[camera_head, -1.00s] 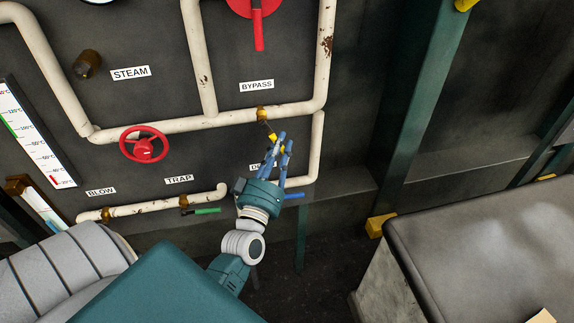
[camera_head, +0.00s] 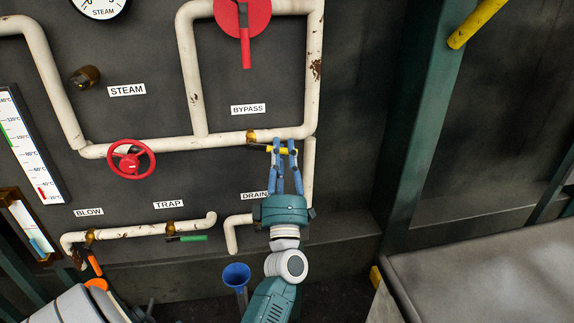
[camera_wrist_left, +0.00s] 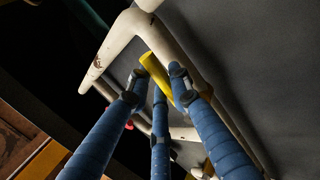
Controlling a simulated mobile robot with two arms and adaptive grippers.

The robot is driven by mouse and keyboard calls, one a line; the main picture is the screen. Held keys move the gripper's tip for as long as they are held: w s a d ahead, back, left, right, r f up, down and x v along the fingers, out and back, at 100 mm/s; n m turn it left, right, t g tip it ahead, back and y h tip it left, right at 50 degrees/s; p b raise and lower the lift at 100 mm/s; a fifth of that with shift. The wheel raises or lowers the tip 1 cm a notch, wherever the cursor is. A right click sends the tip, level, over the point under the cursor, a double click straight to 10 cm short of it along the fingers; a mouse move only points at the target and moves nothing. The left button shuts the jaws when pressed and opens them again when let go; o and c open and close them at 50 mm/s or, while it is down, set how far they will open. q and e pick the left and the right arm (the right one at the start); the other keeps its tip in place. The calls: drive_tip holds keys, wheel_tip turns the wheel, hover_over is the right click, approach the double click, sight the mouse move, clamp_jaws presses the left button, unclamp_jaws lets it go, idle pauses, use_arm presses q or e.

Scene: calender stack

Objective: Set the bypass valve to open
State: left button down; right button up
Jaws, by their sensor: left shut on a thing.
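The bypass valve (camera_head: 251,136) is a small brass body on the cream pipe below the BYPASS label (camera_head: 248,109). Its yellow lever (camera_head: 268,149) points right and slightly down, close to the line of the pipe. My left gripper (camera_head: 284,148) is shut on the yellow lever, with its blue fingers reaching up from below. In the left wrist view the lever (camera_wrist_left: 152,66) lies between the fingers, beside the cream pipe. The fingers cover part of the lever. My right gripper is not in view.
A red disc with a red lever (camera_head: 246,50) is above the label. A red handwheel (camera_head: 131,159) is to the left. A lower pipe carries a green lever (camera_head: 193,238). A blue funnel (camera_head: 236,274) stands below. A green post (camera_head: 415,130) and a grey-topped block (camera_head: 480,270) are right.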

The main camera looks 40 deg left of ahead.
use_arm(q)
drive_tip(key=shift+w+r+n+y, duration=0.1)
drive_tip(key=shift+r+n+y, duration=0.3)
drive_tip(key=shift+n, duration=0.1)
drive_tip(key=shift+r+n+g, duration=0.2)
drive_tip(key=shift+n+g, duration=0.2)
drive_tip(key=shift+r+y, duration=0.2)
drive_tip(key=shift+y, duration=0.1)
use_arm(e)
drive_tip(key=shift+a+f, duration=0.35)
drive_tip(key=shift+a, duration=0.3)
